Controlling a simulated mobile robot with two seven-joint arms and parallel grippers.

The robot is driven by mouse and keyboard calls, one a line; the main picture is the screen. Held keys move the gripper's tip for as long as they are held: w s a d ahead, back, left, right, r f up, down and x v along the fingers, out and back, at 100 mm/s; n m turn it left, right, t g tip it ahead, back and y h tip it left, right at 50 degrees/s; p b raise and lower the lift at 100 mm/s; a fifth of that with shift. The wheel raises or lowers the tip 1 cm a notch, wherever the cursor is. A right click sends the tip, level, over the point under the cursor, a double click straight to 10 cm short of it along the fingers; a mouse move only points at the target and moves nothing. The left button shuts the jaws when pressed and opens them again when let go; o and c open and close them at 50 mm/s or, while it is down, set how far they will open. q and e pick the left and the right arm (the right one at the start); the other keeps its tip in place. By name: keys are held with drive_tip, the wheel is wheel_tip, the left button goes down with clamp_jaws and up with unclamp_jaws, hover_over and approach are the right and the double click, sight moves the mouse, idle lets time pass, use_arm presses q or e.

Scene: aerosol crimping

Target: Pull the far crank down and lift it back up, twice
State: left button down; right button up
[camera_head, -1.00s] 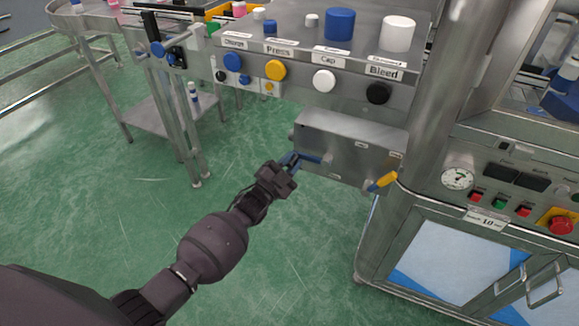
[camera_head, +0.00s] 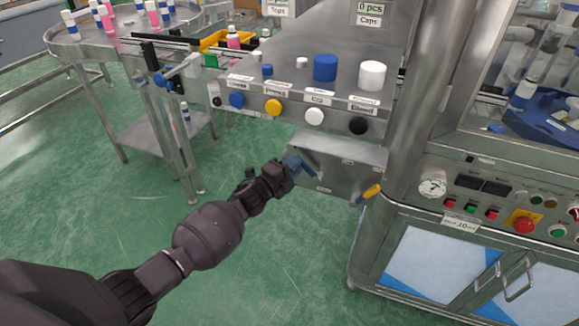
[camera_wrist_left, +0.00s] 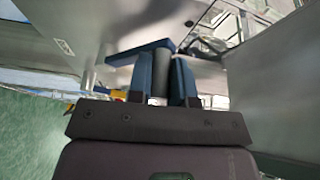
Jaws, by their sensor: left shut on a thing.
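The far crank (camera_head: 308,171) is the blue lever on the front of a steel box under the button panel. It slants, with its free end up and to the left of its pivot. My left gripper (camera_head: 291,164) is shut at that free end. In the left wrist view, a grey grip (camera_wrist_left: 160,72) sits between the two blue fingers of my left gripper (camera_wrist_left: 161,88), with a blue bar just beyond them. The near crank (camera_head: 370,193) has a yellow handle at the box's right end, with no gripper on it. My right gripper is not in view.
Above the box, a panel carries blue, yellow, white and black buttons (camera_head: 273,107). A steel cabinet with a gauge (camera_head: 432,187) and a red emergency button (camera_head: 524,225) stands on the right. A table with bottles is at the far left. The green floor below the box is clear.

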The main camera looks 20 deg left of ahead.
use_arm(q)
drive_tip(key=shift+w+d+r, duration=0.15)
drive_tip(key=shift+d+r, duration=0.2)
drive_tip(key=shift+r, duration=0.15)
drive_tip(key=c, duration=1.1)
unclamp_jaws()
drive_tip(key=shift+o, duration=0.3)
drive_tip(key=shift+f, duration=0.1)
drive_tip(key=shift+f, duration=0.1)
drive_tip(key=shift+s+a+f, duration=0.1)
drive_tip(key=shift+s, duration=0.15)
drive_tip(key=p+v, duration=0.1)
drive_tip(key=v, duration=0.9)
drive_tip(key=shift+s, duration=0.2)
drive_tip(key=shift+a, duration=0.15)
drive_tip(key=shift+f, duration=0.1)
